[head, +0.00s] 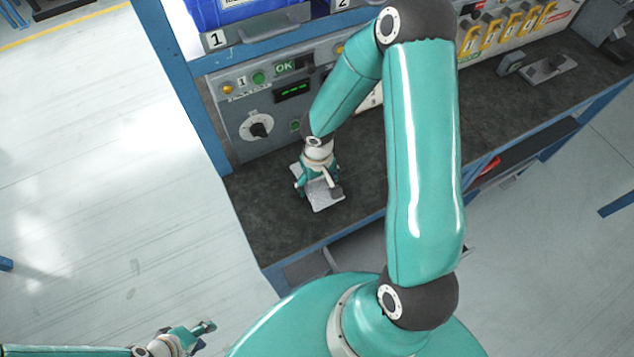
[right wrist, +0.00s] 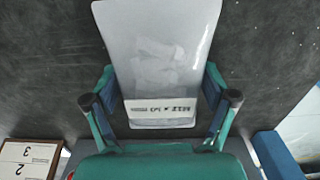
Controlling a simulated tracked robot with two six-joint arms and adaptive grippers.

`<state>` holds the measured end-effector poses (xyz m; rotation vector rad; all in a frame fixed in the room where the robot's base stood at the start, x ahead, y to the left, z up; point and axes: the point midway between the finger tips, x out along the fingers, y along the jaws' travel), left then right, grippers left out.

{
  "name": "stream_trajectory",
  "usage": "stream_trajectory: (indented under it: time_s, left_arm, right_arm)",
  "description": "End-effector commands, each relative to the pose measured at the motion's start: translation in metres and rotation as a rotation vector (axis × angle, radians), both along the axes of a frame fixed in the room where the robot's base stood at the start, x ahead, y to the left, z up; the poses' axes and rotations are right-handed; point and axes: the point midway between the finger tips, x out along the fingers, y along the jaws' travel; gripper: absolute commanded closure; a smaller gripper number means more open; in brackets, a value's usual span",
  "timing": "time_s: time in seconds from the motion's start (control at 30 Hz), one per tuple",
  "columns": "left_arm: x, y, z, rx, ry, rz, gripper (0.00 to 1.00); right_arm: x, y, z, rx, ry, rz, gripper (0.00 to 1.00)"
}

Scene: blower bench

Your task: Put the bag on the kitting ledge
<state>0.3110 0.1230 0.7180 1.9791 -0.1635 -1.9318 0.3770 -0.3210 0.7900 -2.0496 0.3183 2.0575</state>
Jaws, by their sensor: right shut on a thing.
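The bag (head: 324,198) is a pale, clear pouch near the left end of the dark bench top (head: 270,215). In the right wrist view the bag (right wrist: 165,60) has a white printed label and crumpled contents. My right gripper (right wrist: 161,100) is shut on the bag, one finger at each side edge. In the head view my right gripper (head: 318,182) is low over the bench; I cannot tell whether the bag touches the surface. My left gripper (head: 205,335) is empty and open, over the floor at the lower left. I cannot make out which part is the kitting ledge.
A grey control panel (head: 270,105) with a dial and display stands behind the bag. A blue post (head: 185,90) rises at the bench's left end. Blue bins (head: 225,12) are above.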

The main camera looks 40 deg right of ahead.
Motion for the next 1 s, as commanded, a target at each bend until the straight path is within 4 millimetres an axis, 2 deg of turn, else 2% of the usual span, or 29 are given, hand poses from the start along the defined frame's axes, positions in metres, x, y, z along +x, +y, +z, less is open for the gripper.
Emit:
stream_trajectory:
  time_s: [0.37, 0.4, 0.47, 0.83, 1.0]
  left_arm:
    - [0.000, 0.000, -0.004, 0.000, 0.000, 0.000, 0.60]
    - [0.000, 0.000, -0.003, 0.000, 0.000, 0.000, 0.60]
    - [0.000, 0.000, -0.002, 0.000, 0.000, 0.000, 0.60]
    - [0.000, 0.000, -0.001, 0.000, 0.000, 0.000, 0.60]
    - [0.000, 0.000, 0.003, 0.000, 0.000, 0.000, 0.60]
  right_arm:
    - [0.001, 0.000, -0.004, -0.001, -0.003, 0.000, 0.71]
    - [0.001, 0.000, -0.003, -0.001, -0.002, 0.000, 0.11]
    - [0.000, 0.000, -0.003, -0.001, -0.002, 0.001, 0.01]
    - [0.001, 0.000, -0.002, -0.001, -0.002, 0.001, 0.00]
    - [0.002, -0.001, 0.010, -0.002, -0.004, 0.000, 0.00]
